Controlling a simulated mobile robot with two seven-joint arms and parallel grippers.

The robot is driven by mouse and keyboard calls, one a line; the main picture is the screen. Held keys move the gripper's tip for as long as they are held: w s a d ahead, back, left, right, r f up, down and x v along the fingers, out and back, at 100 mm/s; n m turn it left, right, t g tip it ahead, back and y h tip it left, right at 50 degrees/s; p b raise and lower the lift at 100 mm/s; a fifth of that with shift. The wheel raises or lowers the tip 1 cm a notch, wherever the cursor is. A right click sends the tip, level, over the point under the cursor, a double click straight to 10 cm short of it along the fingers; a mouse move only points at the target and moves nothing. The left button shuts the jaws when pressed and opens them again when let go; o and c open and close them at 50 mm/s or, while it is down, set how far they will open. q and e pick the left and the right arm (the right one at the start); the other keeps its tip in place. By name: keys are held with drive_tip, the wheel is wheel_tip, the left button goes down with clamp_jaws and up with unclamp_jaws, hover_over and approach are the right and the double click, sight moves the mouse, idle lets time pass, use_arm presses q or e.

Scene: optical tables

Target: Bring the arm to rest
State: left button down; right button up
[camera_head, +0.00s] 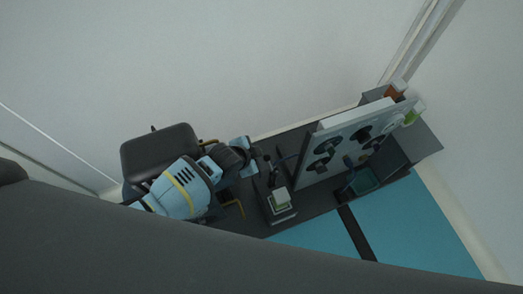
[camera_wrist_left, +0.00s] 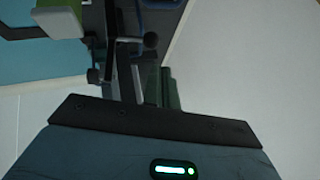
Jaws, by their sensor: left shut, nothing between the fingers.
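My left arm (camera_head: 185,190), light blue with a yellow band, comes in from the left in the head view and is bent at a dark joint. My left gripper (camera_head: 273,167) is small and dark there, above the dark table (camera_head: 310,208), close to the standing panel. In the left wrist view the gripper (camera_wrist_left: 135,85) shows beyond its dark mounting bar. It is shut and empty. Its fingertips are hard to tell from the dark things behind them. My right gripper is not in view.
A grey panel (camera_head: 345,143) with several dark round parts stands on the table. A pale block on a dark stand (camera_head: 281,215) is near the gripper. A black chair-like object (camera_head: 158,150) is at left. Orange (camera_head: 394,91) and green (camera_head: 414,113) items sit far right. Blue floor (camera_head: 410,225) is clear.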

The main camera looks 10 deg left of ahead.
use_arm(q)
drive_tip(key=shift+p+v, duration=0.35)
drive_tip(key=shift+v, duration=0.75)
